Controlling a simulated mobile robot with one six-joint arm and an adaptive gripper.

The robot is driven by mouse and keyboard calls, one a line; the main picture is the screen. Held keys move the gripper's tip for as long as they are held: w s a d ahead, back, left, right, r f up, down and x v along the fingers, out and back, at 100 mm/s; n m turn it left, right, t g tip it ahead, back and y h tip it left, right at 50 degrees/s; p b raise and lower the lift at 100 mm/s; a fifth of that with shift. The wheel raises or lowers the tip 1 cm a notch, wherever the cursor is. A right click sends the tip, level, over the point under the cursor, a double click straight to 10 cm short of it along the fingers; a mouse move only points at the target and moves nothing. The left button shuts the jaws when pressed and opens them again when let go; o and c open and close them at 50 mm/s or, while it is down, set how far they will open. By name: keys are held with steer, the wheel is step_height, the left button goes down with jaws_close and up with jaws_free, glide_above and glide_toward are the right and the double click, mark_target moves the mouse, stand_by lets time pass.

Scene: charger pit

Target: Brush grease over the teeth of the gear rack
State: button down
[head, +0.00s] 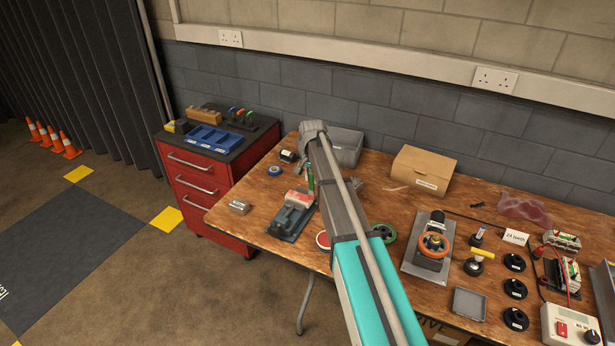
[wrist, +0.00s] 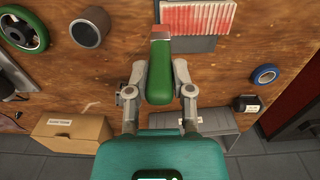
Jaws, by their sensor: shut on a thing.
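My gripper (wrist: 161,82) is shut on a brush with a thick green handle (wrist: 162,75). The brush's reddish far end (wrist: 160,30) is beside the rack's left end; I cannot tell whether it touches. In the head view, the green handle (head: 310,176) shows just behind the rack, and my arm hides most of the gripper.
A grey bin (head: 345,146) and cardboard box (head: 421,170) stand along the back. A silver block (head: 239,206) lies left of the vice. A dark cylinder (wrist: 89,25) and green wheel (wrist: 22,28) are on the bench. A red drawer cabinet (head: 205,185) stands left of the bench.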

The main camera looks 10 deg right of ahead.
steer(key=shift+s+d, duration=0.25)
steer(key=shift+d, duration=0.1)
steer(key=shift+s+a, duration=0.45)
steer(key=shift+s, duration=0.1)
steer(key=shift+w, duration=0.1)
stand_by(0.3)
steer(key=shift+w+a, duration=0.55)
steer(key=shift+a, duration=0.25)
steer(key=shift+w+a, duration=0.55)
steer(key=shift+a, duration=0.2)
steer(key=shift+w+a, duration=0.1)
steer(key=shift+w+a, duration=0.55)
steer(key=shift+a, duration=0.2)
steer(key=shift+w+a, duration=0.55)
steer(key=shift+a, duration=0.15)
steer(key=shift+a, duration=0.1)
steer(key=shift+w+a, duration=1.15)
steer(key=shift+a, duration=0.3)
